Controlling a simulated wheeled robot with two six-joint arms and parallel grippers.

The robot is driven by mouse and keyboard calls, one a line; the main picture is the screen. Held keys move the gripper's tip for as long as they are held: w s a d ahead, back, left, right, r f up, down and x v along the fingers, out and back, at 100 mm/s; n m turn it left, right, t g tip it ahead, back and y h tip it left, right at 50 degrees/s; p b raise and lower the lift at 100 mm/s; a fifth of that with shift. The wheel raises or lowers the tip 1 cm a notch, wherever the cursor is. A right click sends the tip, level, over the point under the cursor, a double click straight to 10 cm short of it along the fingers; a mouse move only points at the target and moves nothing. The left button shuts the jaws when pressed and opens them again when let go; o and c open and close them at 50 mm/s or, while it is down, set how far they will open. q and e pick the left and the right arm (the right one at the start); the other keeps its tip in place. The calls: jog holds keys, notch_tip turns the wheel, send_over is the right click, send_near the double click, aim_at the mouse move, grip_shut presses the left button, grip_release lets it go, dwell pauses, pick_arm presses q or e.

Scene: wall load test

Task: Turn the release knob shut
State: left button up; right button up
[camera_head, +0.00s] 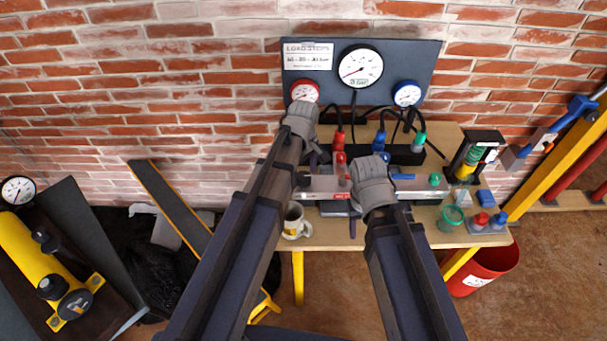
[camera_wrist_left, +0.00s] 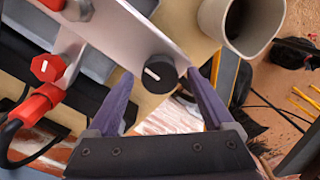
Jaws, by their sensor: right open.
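The release knob (camera_wrist_left: 160,74) is a round black knob with a white line, at the edge of a pale metal block (camera_wrist_left: 125,38) in the left wrist view. In the head view my left arm seems to hide it. My left gripper (camera_wrist_left: 160,76) is open, with one purple finger on each side of the knob and a visible gap on both sides. In the head view my left gripper (camera_head: 319,158) is at the left end of the metal block. My right gripper (camera_head: 374,168) is open over the block's middle; its fingers are mostly hidden.
A mug (camera_head: 294,222) stands on the bench close to my left gripper. Red fittings (camera_wrist_left: 46,68) and a hose lie beside the block. A gauge panel (camera_head: 330,70) stands behind. A green cup (camera_head: 451,217) and small bottles are at right; a red bucket (camera_head: 480,270) is below.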

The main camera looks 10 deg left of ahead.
pick_arm(q)
jog(key=c, duration=1.3)
jog(key=shift+m, duration=0.3)
jog(key=m, duration=0.8)
jog(key=shift+m, duration=0.3)
jog(key=m, duration=0.4)
jog(key=shift+m, duration=2.5)
